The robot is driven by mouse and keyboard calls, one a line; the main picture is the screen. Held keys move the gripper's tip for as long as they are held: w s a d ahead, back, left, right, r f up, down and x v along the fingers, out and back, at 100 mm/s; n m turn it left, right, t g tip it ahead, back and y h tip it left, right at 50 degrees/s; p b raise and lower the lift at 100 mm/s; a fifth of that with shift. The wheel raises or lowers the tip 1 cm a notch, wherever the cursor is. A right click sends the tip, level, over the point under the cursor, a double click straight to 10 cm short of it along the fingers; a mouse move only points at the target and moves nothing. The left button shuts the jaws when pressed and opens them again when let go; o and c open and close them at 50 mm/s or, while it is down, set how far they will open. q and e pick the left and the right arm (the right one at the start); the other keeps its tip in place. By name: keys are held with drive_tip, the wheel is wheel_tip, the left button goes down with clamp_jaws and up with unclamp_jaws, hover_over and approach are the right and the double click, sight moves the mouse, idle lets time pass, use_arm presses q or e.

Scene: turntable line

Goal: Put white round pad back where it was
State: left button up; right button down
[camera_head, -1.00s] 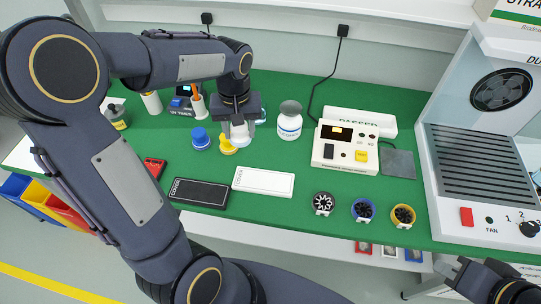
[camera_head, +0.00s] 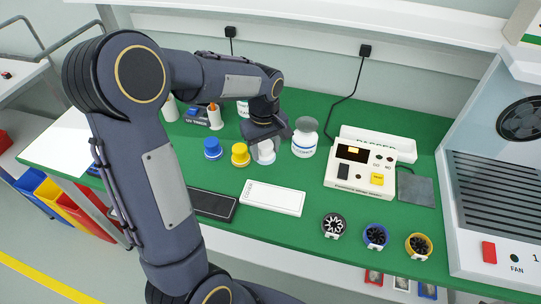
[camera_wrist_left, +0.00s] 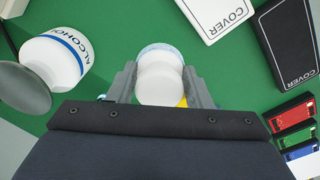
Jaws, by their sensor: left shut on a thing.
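The white round pad (camera_head: 265,153) is between the fingers of my left gripper (camera_head: 266,147), which is shut on it. In the left wrist view the pad (camera_wrist_left: 160,82) shows a rounded white top between the two grey fingers, with a pale blue-white rim beyond it. I cannot tell whether its underside touches the green table. A yellow round pad (camera_head: 240,155) stands just left of it, and a blue round pad (camera_head: 213,148) stands further left. The yellow one is mostly hidden in the wrist view. My right gripper is out of view.
The alcohol bottle (camera_head: 304,138) stands close to the right of my left gripper. A white cover (camera_head: 273,198) and a black cover (camera_head: 214,204) lie in front. A cream tester box (camera_head: 361,170) and several small fans are further right. Green table (camera_head: 300,175) is bare between the pad and white cover.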

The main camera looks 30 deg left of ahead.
sight(270, 158)
use_arm(q)
drive_tip(key=shift+w+d+f, duration=0.25)
drive_tip(key=shift+w+f, duration=0.2)
drive_tip(key=shift+f, duration=0.25)
drive_tip(key=shift+w+d+f, duration=0.1)
drive_tip(key=shift+w+f, duration=0.05)
drive_tip(key=shift+f, duration=0.75)
drive_tip(key=shift+w+d+f, duration=0.1)
drive_tip(key=shift+f, duration=0.8)
drive_tip(key=shift+a+f, duration=0.1)
drive_tip(key=shift+f, duration=0.05)
drive_tip(key=o, duration=1)
